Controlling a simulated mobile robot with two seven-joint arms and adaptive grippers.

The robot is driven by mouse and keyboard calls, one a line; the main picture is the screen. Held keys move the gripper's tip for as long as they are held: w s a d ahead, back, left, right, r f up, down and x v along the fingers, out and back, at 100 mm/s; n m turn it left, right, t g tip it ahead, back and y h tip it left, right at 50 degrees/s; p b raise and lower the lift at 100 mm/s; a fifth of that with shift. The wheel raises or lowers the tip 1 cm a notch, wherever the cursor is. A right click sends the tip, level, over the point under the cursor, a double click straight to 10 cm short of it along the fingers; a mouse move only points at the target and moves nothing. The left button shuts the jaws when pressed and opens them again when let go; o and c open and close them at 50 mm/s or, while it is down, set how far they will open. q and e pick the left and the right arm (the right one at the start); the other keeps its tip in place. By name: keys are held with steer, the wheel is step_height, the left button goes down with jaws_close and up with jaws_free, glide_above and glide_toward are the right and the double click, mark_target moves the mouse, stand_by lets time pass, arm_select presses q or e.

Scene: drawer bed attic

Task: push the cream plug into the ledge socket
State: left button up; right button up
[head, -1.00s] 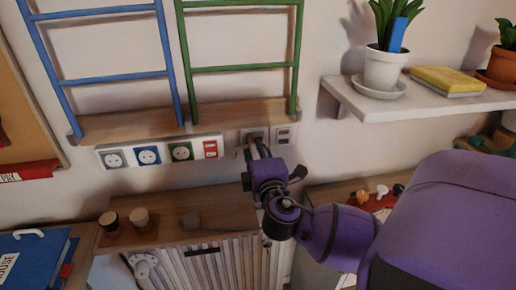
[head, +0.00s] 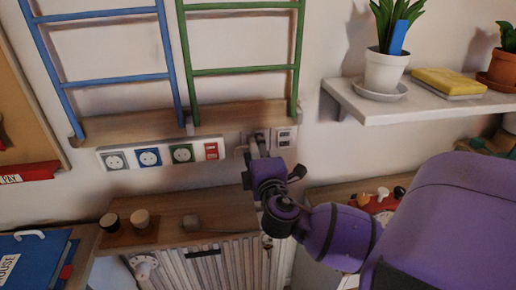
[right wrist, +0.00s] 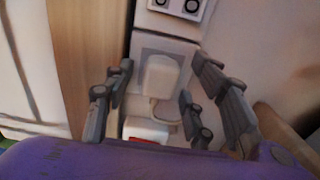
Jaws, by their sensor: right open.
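The cream plug (right wrist: 160,76) shows in the right wrist view against a pale socket plate (right wrist: 187,50), the ledge socket, with a curved cord or loop below it. I cannot tell how deep it sits. My right gripper (right wrist: 166,104) is open, its fingers on either side of the plug with gaps between. In the head view, my right gripper (head: 257,150) is up at the right part of the socket strip and covers much of the plug and socket (head: 252,136). My left gripper is in neither view.
Grey, blue (head: 149,157) and green (head: 182,153) sockets and a red switch (head: 211,151) lie left along the strip. A wooden ledge (head: 150,125) with ladders is above. A cabinet top (head: 165,235) with knobs is below. A white shelf (head: 420,108) with plants stands right.

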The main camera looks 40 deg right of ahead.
steer(key=v, duration=1.2)
